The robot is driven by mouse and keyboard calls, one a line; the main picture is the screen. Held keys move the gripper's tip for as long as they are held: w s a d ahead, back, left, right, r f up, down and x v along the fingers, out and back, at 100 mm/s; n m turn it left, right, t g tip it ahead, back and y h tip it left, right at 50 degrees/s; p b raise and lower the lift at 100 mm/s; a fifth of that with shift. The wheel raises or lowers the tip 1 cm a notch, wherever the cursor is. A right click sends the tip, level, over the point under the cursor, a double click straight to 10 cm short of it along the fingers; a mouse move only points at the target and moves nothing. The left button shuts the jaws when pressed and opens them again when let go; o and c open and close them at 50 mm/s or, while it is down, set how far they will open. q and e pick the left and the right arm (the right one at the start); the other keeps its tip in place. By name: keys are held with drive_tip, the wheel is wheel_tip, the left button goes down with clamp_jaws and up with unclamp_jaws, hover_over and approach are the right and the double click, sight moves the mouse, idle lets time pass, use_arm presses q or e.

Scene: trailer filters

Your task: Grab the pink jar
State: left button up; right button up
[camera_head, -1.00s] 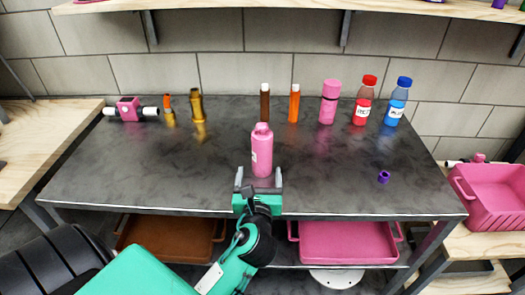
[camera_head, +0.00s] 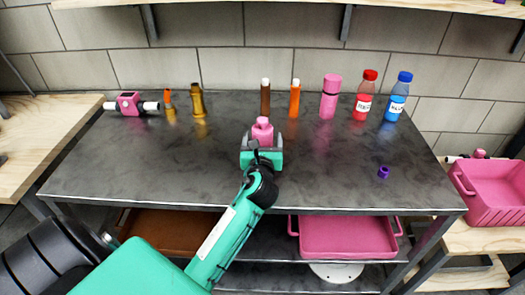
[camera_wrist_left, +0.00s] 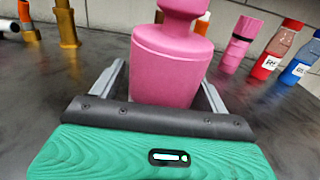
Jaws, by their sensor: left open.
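The pink jar (camera_head: 262,130) stands upright on the dark table, and its lower part is hidden behind my left gripper in the head view. In the left wrist view the pink jar (camera_wrist_left: 171,62) stands between the two grey fingers, its neck and shoulder large in the picture. My left gripper (camera_head: 262,143) is open around the jar, one finger on each side. In the left wrist view the fingers of the left gripper (camera_wrist_left: 165,88) appear slightly apart from the jar; contact cannot be made out. My right gripper is not in view.
Behind stand a pink cylindrical bottle (camera_head: 330,96), a red bottle (camera_head: 365,95), a blue bottle (camera_head: 397,97), brown (camera_head: 265,98) and orange (camera_head: 295,99) tubes and brass pieces (camera_head: 198,101). A purple ring (camera_head: 384,172) lies right. The table (camera_head: 130,180) is clear at left.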

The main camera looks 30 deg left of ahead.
use_arm(q)
drive_tip(key=c, duration=1.1)
drive_tip(key=shift+r, duration=0.1)
